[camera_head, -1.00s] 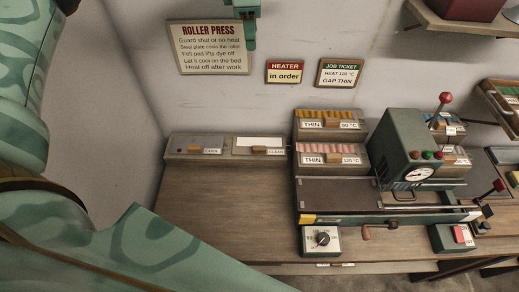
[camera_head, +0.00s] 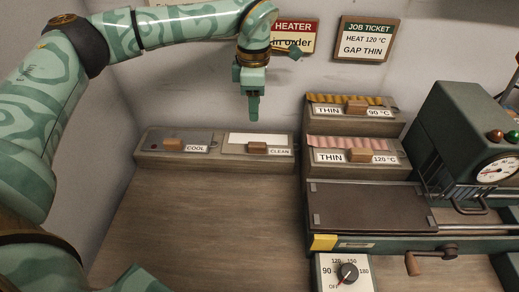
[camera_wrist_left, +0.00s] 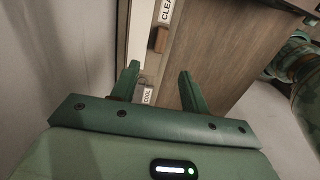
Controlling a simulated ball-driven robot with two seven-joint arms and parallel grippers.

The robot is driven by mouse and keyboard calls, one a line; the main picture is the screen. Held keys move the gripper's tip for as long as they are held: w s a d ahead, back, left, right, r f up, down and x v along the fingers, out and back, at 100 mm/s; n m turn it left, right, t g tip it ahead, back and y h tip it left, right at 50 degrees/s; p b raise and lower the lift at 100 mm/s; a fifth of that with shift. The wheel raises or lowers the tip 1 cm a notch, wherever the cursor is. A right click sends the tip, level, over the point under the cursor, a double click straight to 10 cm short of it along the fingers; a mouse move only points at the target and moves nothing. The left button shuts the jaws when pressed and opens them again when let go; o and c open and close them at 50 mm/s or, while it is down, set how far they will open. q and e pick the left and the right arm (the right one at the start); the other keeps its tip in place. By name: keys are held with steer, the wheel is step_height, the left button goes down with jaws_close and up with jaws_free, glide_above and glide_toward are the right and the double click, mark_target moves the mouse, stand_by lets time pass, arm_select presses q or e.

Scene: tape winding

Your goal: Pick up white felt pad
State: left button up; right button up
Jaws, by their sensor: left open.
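The white felt pad (camera_head: 262,138) lies flat on the low grey ledge at the back, behind the CLEAN label. A small wooden block (camera_head: 257,148) sits at its front edge. My left gripper (camera_head: 254,116) points down above the pad, apart from it; its fingers overlap the wall in the head view. In the left wrist view the left gripper (camera_wrist_left: 160,84) has its two fingers spread with nothing between them. The CLEAN label (camera_wrist_left: 167,10) shows beyond the fingers there. My right gripper is out of view.
Left of the pad, a grey plate (camera_head: 180,137) lies by the COOL label. To the right are racks with yellow (camera_head: 335,101) and pink (camera_head: 330,142) strips, then the roller press (camera_head: 462,125). The wooden bench top (camera_head: 210,215) in front is clear.

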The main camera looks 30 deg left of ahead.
arm_select(q)
steer(key=b, duration=0.2)
glide_above(258, 144)
steer(key=f, duration=0.7)
steer(key=shift+a+f, duration=0.2)
steer(key=shift+a, duration=0.15)
steer(key=f, duration=0.1)
steer(key=f+b, duration=0.1)
steer(key=f, duration=0.1)
steer(key=f+b, duration=0.1)
steer(key=f, duration=0.1)
steer(key=shift+d+f, duration=0.2)
steer(key=shift+d, duration=0.05)
steer(key=shift+r, duration=0.15)
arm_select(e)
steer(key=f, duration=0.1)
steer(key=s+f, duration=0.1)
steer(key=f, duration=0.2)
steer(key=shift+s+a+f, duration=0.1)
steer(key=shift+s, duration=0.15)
arm_select(q)
jaws_close()
